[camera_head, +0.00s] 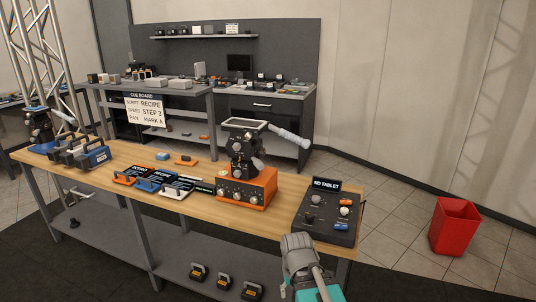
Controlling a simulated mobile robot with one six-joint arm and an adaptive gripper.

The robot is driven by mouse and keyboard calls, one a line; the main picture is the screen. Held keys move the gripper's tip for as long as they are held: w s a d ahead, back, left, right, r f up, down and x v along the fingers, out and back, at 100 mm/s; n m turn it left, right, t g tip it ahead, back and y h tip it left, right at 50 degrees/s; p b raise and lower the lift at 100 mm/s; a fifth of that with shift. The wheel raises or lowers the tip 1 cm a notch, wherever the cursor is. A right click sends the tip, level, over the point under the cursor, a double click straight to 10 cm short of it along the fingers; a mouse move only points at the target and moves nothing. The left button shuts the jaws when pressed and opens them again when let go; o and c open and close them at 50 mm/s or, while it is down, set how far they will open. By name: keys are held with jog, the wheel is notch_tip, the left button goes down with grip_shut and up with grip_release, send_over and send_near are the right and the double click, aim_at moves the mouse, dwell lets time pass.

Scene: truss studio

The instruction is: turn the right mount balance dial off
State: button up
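The right mount (250,190) stands on the wooden bench. It has an orange base with several small knobs on its front face and a black tilting head with a flat plate and a grey handle. The balance dial (238,195) seems to be among these knobs. Its label and setting are too small to read. The end of my arm with my gripper (298,242) shows in front of the bench's near edge, below and right of the orange base and apart from it. Its fingers are not clear, and I see nothing held.
A black control box (327,215) with a "NO TABLET" sign stands right of the mount, close to my arm. Orange, blue and white plates (155,182) lie to its left. A blue mount (40,130) stands far left. A red bin (455,226) stands on the floor.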

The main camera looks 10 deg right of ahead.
jog(key=shift+o, duration=0.9)
jog(key=shift+w, duration=0.15)
jog(key=m+t+y+p, duration=0.75)
jog(key=m+y, duration=0.85)
jog(key=m, duration=0.8)
send_near(265, 151)
jog(key=s+d+t+b, duration=0.2)
jog(key=s+d, duration=0.1)
jog(key=shift+a+f+g, duration=0.1)
jog(key=shift+a+g, duration=0.1)
jog(key=shift+g, duration=0.05)
jog(key=x, duration=1.3)
jog(key=shift+w+a+f, duration=0.2)
jog(key=shift+w+a, duration=0.05)
jog(key=shift+a, duration=0.05)
